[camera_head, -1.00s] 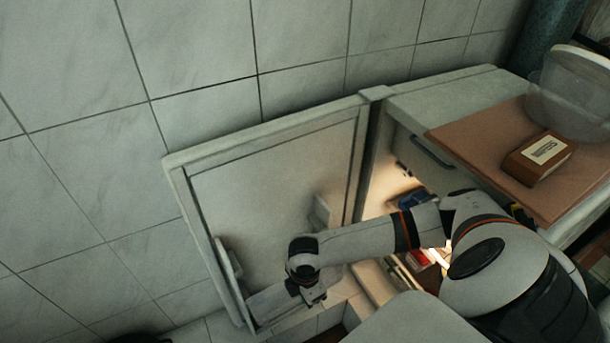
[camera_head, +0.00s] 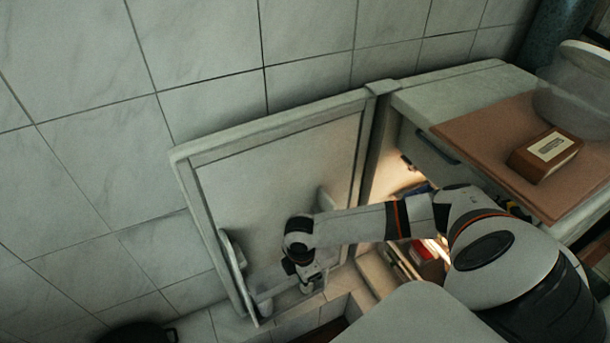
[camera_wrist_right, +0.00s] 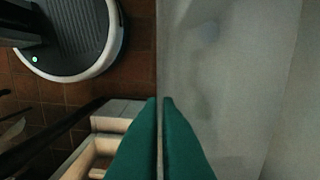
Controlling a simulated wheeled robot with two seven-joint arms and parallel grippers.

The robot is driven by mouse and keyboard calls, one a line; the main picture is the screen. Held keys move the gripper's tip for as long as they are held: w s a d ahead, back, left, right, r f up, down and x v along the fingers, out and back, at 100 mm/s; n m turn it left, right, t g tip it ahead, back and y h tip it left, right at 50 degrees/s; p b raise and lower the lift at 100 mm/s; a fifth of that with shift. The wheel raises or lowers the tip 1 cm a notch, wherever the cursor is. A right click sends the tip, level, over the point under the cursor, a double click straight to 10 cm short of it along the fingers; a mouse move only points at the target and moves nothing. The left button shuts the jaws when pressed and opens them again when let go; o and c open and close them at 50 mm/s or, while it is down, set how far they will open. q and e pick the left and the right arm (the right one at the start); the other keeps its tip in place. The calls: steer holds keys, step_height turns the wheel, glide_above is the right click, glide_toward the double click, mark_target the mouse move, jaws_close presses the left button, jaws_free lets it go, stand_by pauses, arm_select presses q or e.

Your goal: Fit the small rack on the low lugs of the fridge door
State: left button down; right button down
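The fridge door (camera_head: 268,185) stands open, its inner face towards me, with a pale raised lug piece at its left side (camera_head: 232,258) and another at its right (camera_head: 325,200). My right gripper (camera_head: 312,284) is low in front of the door. In the wrist view its green fingers (camera_wrist_right: 160,102) are closed to a narrow gap along the edge of a pale, hazy panel (camera_wrist_right: 220,95), seemingly the small rack's wall. The pale small rack (camera_head: 267,302) shows partly beside the gripper, low at the door. My arm hides much of it; its seating is unclear. My left gripper is out of view.
The lit fridge interior (camera_head: 395,180) holds a red item (camera_head: 424,250). Above it, a brown board (camera_head: 480,140) carries a labelled box (camera_head: 545,154) and a clear bowl (camera_head: 575,105). A dark pot (camera_head: 138,333) is at the lower left. A tiled wall stands behind the door.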

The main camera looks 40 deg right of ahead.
steer(key=w+d+f+b, duration=0.1)
steer(key=w+f+b, duration=0.2)
steer(key=w, duration=0.3)
steer(key=shift+w+f, duration=0.2)
stand_by(0.9)
steer(key=c, duration=1.6)
jaws_free()
step_height(320, 180, up, 12)
steer(key=shift+f+p, duration=0.1)
steer(key=shift+p, duration=0.25)
